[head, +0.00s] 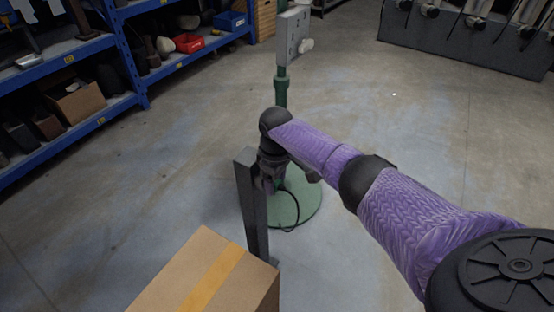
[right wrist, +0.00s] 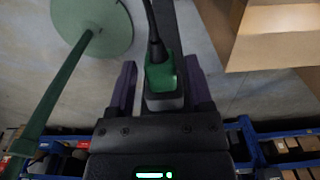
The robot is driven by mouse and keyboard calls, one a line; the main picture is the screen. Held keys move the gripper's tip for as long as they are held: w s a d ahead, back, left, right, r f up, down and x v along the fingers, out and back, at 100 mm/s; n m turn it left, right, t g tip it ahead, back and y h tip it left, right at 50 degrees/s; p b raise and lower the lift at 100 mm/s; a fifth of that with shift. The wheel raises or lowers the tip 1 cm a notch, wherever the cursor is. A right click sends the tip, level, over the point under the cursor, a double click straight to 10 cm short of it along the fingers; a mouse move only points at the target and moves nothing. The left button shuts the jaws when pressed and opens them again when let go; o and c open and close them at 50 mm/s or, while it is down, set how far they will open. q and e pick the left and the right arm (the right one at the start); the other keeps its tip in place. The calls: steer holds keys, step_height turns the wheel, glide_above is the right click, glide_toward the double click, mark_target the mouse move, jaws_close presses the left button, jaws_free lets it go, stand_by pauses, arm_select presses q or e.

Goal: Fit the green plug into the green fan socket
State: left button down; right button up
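The green plug (right wrist: 162,72), with a grey end and a black cable, lies between the fingers of my right gripper (right wrist: 164,88) in the right wrist view. The fingers are apart, with a visible gap on the plug's left; contact on the right is unclear. In the head view my right gripper (head: 270,180) is pointed down beside the top of a dark post (head: 253,205), and the plug is hidden there. A grey panel (head: 292,37) with small fittings is on a green pole; I cannot make out a green socket on it. My left gripper is out of view.
The green pole (head: 281,92) stands on a round green base (head: 305,205), with a black cable looped over it. A cardboard box (head: 190,272) is at the front. Blue shelves (head: 125,55) stand at the left. The floor between is clear.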

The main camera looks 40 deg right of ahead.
steer(key=shift+o, duration=0.6)
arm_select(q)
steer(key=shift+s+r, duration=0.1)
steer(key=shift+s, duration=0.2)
arm_select(e)
steer(key=shift+r, duration=0.35)
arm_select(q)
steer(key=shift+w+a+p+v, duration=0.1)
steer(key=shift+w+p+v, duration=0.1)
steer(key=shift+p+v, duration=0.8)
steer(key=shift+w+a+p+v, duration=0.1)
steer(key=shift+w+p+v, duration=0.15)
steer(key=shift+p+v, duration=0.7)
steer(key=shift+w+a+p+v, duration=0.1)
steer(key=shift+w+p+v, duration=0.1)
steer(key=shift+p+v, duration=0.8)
arm_select(e)
step_height(320, 180, up, 9)
